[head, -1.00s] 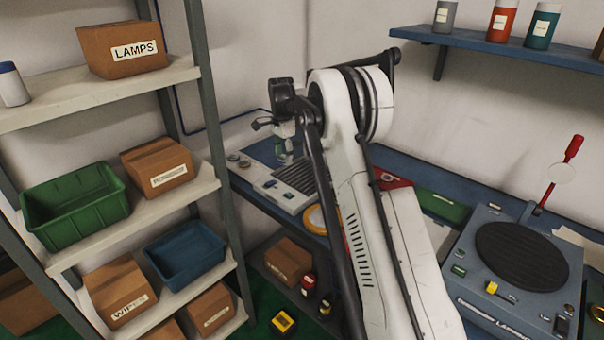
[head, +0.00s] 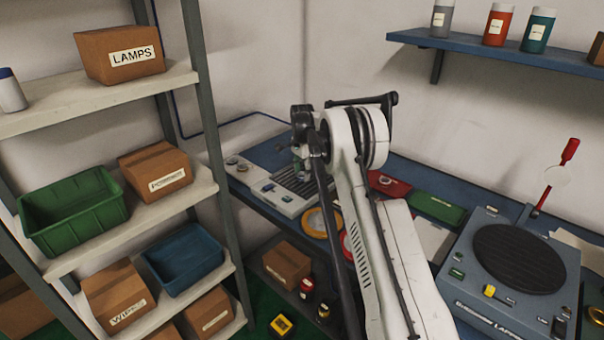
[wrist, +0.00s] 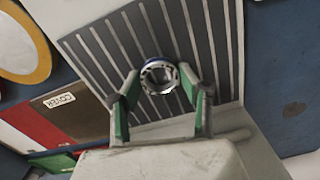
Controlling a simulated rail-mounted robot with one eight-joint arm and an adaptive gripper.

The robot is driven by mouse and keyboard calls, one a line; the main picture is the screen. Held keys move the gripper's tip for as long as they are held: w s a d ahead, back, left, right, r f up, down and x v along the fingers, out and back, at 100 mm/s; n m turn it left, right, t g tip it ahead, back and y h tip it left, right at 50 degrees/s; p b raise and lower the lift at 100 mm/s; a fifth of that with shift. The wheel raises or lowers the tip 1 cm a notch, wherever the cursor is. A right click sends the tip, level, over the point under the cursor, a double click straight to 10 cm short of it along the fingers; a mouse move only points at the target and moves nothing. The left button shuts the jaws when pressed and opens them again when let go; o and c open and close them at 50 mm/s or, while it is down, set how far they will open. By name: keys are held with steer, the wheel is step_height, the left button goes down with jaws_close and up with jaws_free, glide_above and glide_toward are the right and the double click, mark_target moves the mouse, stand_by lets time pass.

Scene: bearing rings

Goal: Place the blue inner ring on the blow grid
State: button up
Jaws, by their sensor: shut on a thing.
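The inner ring (wrist: 159,77), a small shiny metal ring with a blue edge, is between the green-padded fingers of my gripper (wrist: 160,84) in the wrist view. My gripper is shut on it. The blow grid (wrist: 105,45), a grey plate with pale slats, fills the view behind the ring. The ring is over the slats; I cannot tell whether it touches them. In the head view the blow grid (head: 288,190) is on the blue bench, with my gripper (head: 302,160) above it, partly hidden by my wrist. The ring is not clear there.
A yellow-rimmed disc (head: 318,222) lies right of the grid. A red tray (head: 388,184) and a green tray (head: 437,207) are further right, then the lapping machine (head: 515,270). A shelf rack (head: 205,110) with bins and boxes stands at the left.

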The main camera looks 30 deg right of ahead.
steer(key=shift+f, duration=0.2)
steer(key=o, duration=1.2)
steer(key=shift+r, duration=0.15)
